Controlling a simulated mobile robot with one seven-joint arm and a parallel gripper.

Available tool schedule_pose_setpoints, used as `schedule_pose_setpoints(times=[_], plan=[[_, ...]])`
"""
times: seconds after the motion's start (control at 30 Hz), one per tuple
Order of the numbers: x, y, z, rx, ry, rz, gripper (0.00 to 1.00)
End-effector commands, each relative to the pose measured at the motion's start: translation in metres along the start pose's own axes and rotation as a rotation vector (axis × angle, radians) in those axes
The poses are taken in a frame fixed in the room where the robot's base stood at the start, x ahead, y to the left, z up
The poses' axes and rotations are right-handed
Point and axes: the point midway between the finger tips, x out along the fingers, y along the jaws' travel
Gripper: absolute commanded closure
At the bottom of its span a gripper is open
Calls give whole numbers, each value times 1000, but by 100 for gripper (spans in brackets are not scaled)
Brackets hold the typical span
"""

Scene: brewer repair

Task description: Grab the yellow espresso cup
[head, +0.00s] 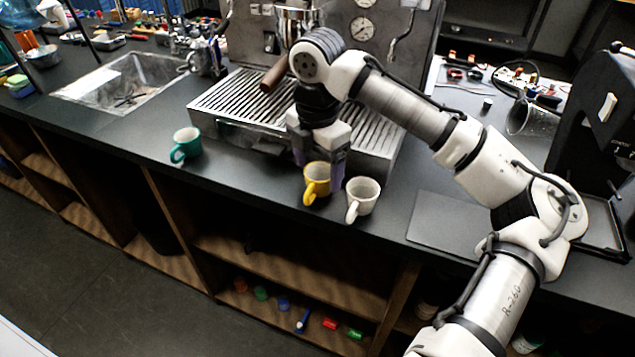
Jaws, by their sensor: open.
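The yellow espresso cup (316,182) stands upright on the dark counter, at the front edge of the espresso machine. Its handle points toward the front, down and to the left. My gripper (319,172) points down at the cup, with its fingers apart and open. One finger shows to the left of the cup and the other at its right side. I cannot tell whether either finger touches it. A white cup (361,198) stands close to the right of the yellow cup. A teal cup (186,145) stands farther left on the counter.
The espresso machine (244,106) with its slatted drip tray lies behind the cups. A grey mat (447,222) lies to the right, and a black machine (597,130) stands at the far right. A sink (125,82) is at the left. The counter between teal and yellow cups is clear.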

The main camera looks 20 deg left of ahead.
Motion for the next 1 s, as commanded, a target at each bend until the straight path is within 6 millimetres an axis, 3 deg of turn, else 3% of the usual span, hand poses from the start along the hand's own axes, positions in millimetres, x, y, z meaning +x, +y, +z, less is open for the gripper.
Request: schedule_pose_setpoints(times=[0.3,0.57,0.97,1.0], plan=[[41,5,2,1,-1,-2,23],[45,6,2,0,-1,0,23],[45,6,2,1,-1,-1,73],[45,6,2,1,-1,0,73]])
